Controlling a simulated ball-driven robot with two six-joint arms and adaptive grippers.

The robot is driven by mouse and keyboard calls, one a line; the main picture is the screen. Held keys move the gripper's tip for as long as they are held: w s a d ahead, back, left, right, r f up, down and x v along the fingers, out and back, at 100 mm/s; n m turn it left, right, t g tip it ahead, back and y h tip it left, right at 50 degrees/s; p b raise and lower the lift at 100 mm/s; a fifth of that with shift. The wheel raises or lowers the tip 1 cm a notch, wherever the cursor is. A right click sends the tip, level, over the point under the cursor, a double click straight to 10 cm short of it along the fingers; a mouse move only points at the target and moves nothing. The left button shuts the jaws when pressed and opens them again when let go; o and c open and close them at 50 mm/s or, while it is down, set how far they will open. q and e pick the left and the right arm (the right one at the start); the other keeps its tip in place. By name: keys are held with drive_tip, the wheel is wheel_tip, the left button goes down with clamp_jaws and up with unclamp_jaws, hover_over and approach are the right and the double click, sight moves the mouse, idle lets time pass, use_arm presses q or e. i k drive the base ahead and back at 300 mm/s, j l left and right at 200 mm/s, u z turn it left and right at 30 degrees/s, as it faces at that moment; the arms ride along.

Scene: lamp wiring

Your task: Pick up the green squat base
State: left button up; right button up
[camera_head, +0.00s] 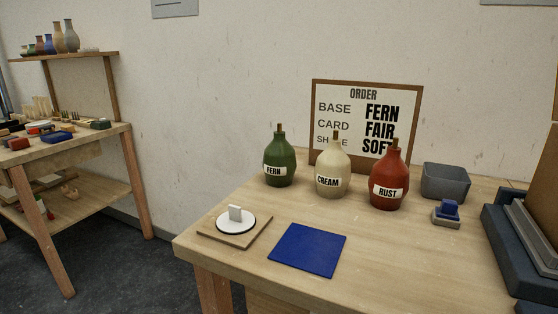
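The green squat base (280,163) stands upright on the table, labelled FERN, with a short brown stub at its top. It is the leftmost of three similar bases. A cream base (332,170) labelled CREAM and a red base (388,181) labelled RUST stand to its right, in a row. Neither of my grippers shows in the head view, and nothing is holding the green base.
An order board (364,97) stands behind the bases. In front are a blue mat (307,250) and a wooden board (258,237) with a white disc (235,224). A grey bin (445,182) and blue-topped block (446,211) sit right. Shelving (90,145) stands left.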

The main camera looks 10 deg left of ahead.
sight(280, 165)
drive_tip(key=i+j+z, duration=0.1)
drive_tip(key=j, duration=0.3)
drive_tip(key=i+j, duration=0.2)
drive_tip(key=j, duration=0.2)
drive_tip(key=i+j+z, duration=0.15)
drive_tip(key=j, duration=0.7)
drive_tip(key=i+z, duration=0.05)
drive_tip(key=i, duration=0.05)
